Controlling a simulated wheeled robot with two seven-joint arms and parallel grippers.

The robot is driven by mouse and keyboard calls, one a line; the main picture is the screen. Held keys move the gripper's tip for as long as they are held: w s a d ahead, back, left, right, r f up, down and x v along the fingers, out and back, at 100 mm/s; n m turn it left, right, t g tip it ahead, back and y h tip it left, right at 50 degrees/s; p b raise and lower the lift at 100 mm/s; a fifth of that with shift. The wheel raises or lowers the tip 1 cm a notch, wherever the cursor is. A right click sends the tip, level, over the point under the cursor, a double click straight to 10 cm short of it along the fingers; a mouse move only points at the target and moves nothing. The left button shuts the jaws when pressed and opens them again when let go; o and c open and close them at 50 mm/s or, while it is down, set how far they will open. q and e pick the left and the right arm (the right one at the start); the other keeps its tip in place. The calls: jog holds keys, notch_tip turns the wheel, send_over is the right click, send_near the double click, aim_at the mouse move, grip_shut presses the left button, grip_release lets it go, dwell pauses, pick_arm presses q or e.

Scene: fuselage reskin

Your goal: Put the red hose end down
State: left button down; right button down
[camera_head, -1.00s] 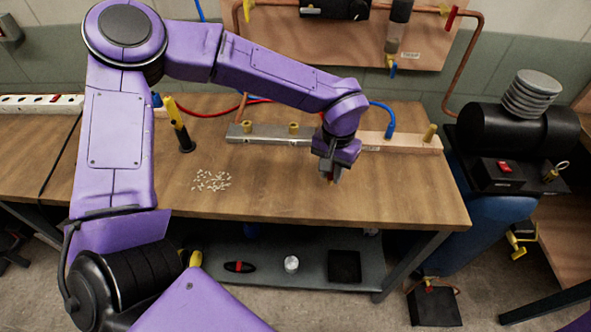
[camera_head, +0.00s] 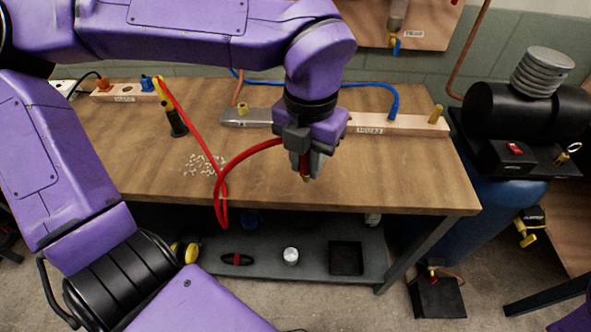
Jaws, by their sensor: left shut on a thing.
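My left gripper (camera_head: 306,165) is shut on the end of the red hose and points down above the front part of the wooden workbench (camera_head: 400,180). The brass tip of the hose end shows just below the fingers; whether it touches the bench top is hard to tell. The red hose (camera_head: 245,153) runs left from the gripper and droops in a loop over the bench's front edge. It then rises past the small white pieces toward the yellow-handled tool. My right gripper is not in view.
Small white pieces (camera_head: 203,164) lie scattered. A labelled wooden rail (camera_head: 400,124) with a blue hose (camera_head: 393,98) lies behind the gripper. The bench right of the gripper is clear.

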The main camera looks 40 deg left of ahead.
pick_arm(q)
jog(key=shift+a+n, duration=0.2)
jog(key=shift+n, duration=0.2)
jog(key=w+a+f+p, duration=0.1)
jog(key=w+a+f, duration=0.2)
jog(key=w+a+f+p, duration=0.1)
jog(key=w+a+f, duration=0.2)
jog(key=w+a+f+p, duration=0.1)
jog(key=w+a+f, duration=0.1)
jog(key=w+f, duration=0.1)
jog(key=shift+w+a+f+p, duration=0.3)
jog(key=shift+w+a, duration=0.1)
jog(key=shift+w, duration=0.1)
notch_tip(320, 180, down, 3)
jog(key=shift+w+a+r, duration=0.1)
jog(key=shift+f, duration=0.35)
